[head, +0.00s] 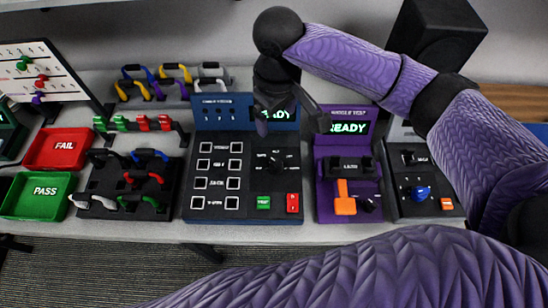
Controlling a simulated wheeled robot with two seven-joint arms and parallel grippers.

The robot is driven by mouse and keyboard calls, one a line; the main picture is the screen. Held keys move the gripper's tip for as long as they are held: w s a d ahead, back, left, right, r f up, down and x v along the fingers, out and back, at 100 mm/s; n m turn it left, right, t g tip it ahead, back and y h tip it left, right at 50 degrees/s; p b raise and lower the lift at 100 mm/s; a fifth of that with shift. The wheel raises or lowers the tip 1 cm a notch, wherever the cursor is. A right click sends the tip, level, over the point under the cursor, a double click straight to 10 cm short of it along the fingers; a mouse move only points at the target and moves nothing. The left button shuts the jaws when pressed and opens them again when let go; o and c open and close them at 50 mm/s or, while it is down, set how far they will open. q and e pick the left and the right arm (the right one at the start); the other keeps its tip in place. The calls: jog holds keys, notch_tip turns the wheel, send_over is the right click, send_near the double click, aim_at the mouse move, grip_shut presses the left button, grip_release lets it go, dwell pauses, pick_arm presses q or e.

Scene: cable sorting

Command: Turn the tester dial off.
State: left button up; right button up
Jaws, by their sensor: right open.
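The blue cable tester (215,180) stands at the middle of the bench, with a lit green display that is partly covered and reads "...ADY". Its black dial (276,165) sits on the right half of the panel, ringed by small labels; its pointer position is too small to tell. My right gripper (290,121) hangs above and behind the dial, in front of the display, with its fingers spread, empty and apart from the dial. My left gripper is not in view.
A purple tester (322,190) with an orange lever (344,200) stands right of it, then a grey unit with a blue knob (421,193). Left are a cable rack (105,183), red FAIL tray (57,149) and green PASS tray (38,195). Cable stands are behind.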

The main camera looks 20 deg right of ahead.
jog(key=b, duration=0.7)
send_over(276, 162)
notch_tip(276, 162, down, 9)
jog(key=shift+r, duration=0.15)
notch_tip(276, 162, down, 9)
jog(key=b, duration=0.3)
jog(key=shift+f, duration=0.2)
grip_shut()
jog(key=shift+r+n+p, duration=0.25)
jog(key=shift+n+p, duration=0.45)
jog(key=shift+p, duration=0.2)
jog(key=shift+n+p, duration=1.1)
jog(key=shift+p, duration=0.05)
jog(key=n+p, duration=0.1)
jog(key=n, duration=0.2)
jog(key=shift+f+p, duration=0.1)
jog(key=shift+p, duration=0.3)
jog(key=shift+n+p, duration=0.4)
jog(key=shift+n, duration=0.7)
